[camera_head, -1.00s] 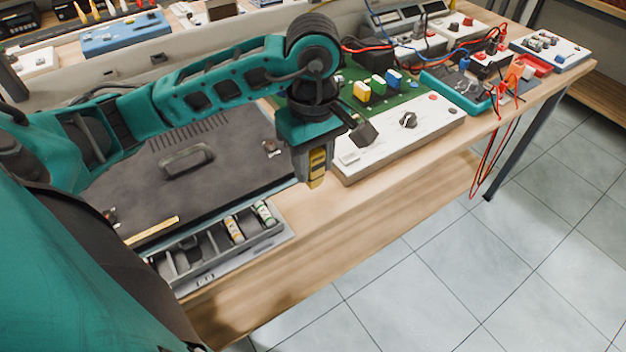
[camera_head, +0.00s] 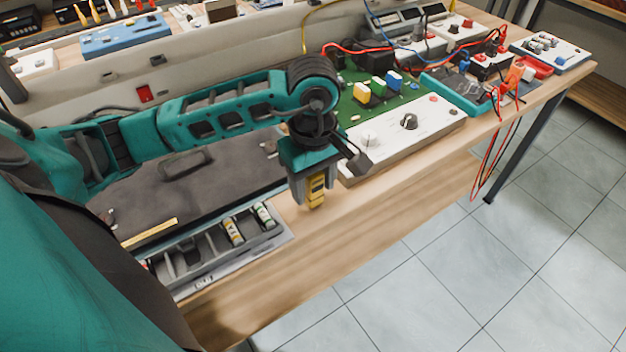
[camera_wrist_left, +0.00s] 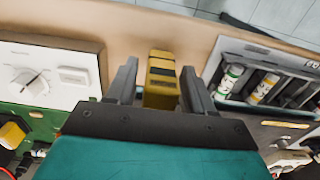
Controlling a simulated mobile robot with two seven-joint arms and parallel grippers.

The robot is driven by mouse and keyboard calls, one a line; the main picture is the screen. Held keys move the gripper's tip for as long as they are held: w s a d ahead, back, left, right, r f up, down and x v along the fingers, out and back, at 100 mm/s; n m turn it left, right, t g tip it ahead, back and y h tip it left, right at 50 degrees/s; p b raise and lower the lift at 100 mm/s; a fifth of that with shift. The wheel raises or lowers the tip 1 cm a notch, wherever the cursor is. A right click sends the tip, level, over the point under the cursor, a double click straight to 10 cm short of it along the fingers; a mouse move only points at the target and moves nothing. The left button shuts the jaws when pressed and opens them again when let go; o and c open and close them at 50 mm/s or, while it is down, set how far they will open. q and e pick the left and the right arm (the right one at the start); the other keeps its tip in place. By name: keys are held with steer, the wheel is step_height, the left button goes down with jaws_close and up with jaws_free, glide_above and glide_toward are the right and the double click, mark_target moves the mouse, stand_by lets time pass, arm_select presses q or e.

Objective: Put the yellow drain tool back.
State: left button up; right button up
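The yellow drain tool (camera_head: 316,191) is a small yellow block with dark bands. It hangs upright between the fingers of my left gripper (camera_head: 314,184), over the bare front strip of the bench. My right gripper is not in view.
A grey compartment tray (camera_head: 205,272) with yellow and green cylinders lies left of the gripper, beside a dark mat (camera_head: 150,200). A white panel (camera_head: 385,150) with knobs and a green board stands right. Bare wood (camera_head: 290,235) lies between them, near the bench's front edge.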

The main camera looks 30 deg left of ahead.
arm_select(q)
steer(key=shift+o, duration=0.6)
steer(key=shift+r, duration=0.25)
step_height(320, 180, up, 12)
steer(key=shift+f+p, duration=0.1)
steer(key=shift+p, duration=0.6)
